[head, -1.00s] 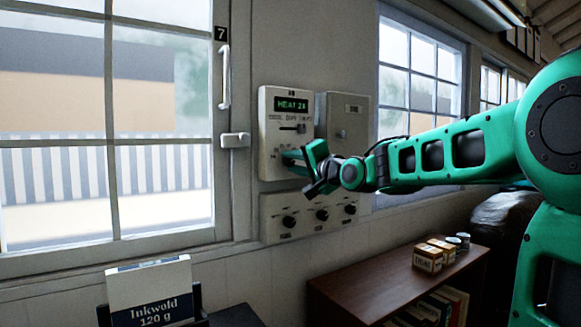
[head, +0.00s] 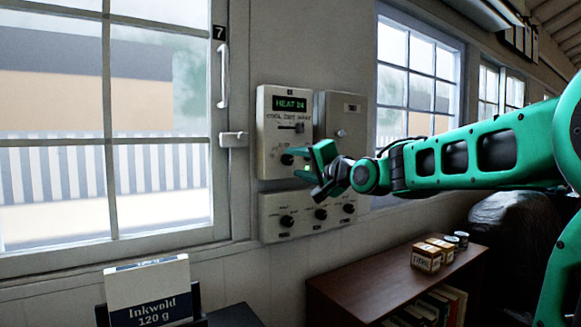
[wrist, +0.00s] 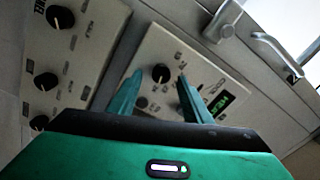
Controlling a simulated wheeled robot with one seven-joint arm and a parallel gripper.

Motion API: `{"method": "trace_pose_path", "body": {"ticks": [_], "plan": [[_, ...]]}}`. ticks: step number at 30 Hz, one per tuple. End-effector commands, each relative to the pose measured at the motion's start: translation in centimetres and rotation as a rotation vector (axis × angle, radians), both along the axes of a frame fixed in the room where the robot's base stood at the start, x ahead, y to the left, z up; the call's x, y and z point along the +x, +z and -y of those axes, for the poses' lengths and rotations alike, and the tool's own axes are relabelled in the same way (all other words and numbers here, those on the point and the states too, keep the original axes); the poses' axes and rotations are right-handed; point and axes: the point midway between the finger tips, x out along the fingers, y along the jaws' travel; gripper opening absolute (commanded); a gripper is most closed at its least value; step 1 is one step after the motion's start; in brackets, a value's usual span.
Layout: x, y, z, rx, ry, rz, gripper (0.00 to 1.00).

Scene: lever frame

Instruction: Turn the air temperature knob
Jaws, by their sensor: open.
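The upper left wall panel (head: 267,130) has a green display reading about HEAT 24, a slider and a black knob (head: 287,159) low on its face. The knob's label is too small to read. My gripper (head: 297,163) is open and empty, with its fingers pointing at this knob from the right, a little off the panel. In the wrist view the black knob (wrist: 160,73) shows whole in the gap between the two green fingers (wrist: 158,80). The fingers look apart from it.
A lower panel (head: 304,232) carries three black knobs (head: 321,214). A grey box (head: 345,125) adjoins on the right. A window handle (head: 234,140) is to the left. Below are a shelf (head: 340,283) with small boxes (head: 426,257) and an Inkwold pack (head: 150,290).

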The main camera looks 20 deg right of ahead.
Motion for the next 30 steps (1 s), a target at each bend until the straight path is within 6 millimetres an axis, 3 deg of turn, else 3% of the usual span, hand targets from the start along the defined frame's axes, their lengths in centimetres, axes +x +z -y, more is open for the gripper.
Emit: {"method": "trace_pose_path", "body": {"ticks": [6,12,30], "plan": [[-4.1,-0.2,0.9,0.001,-0.002,0.0,0.45],[-6.5,-0.2,1.4,0.001,-0.002,0.0,0.45],[-7.2,-0.4,1.5,0.001,-0.002,-0.002,0.45]]}}
